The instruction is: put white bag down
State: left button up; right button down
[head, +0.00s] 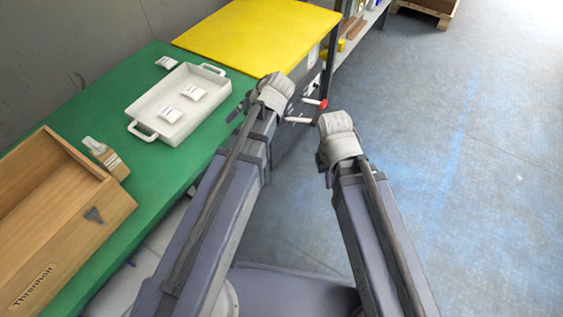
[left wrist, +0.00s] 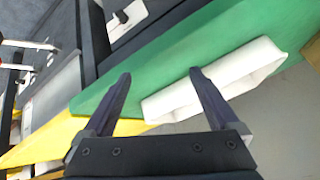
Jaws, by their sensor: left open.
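Two small white bags lie in the white tray (head: 149,107) on the green table: one bag (head: 194,92) toward the middle, the other bag (head: 171,115) nearer the front. A third white bag (head: 166,62) lies on the green surface behind the tray. My left gripper (head: 239,108) is over the table's right edge, right of the tray and apart from it. In the left wrist view my left gripper (left wrist: 158,78) is open with nothing between its fingers; the white tray (left wrist: 262,55) shows beyond them. My right arm ends over the floor; its fingers are hidden.
Red-and-white handles (head: 315,102) stick out near my left arm. The floor at right is clear.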

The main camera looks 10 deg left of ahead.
pick_arm(q)
jog(key=s+d+f+m+g+h, duration=0.1)
jog(key=s+d+f+m+h, duration=0.1)
jog(key=s+d+m, duration=0.3)
jog(key=s+d+f+m+g+h, duration=0.2)
jog(key=s+d+m, duration=0.4)
jog(key=s+d, duration=0.5)
jog(key=shift+s+d+f+m+h, duration=0.15)
jog(key=shift+d+f+m+h, duration=0.15)
jog(key=shift+h, duration=0.6)
jog(key=shift+r, duration=0.1)
notch_tip(320, 180, up, 17)
jog(key=p, duration=1.7)
jog(key=shift+r, duration=0.2)
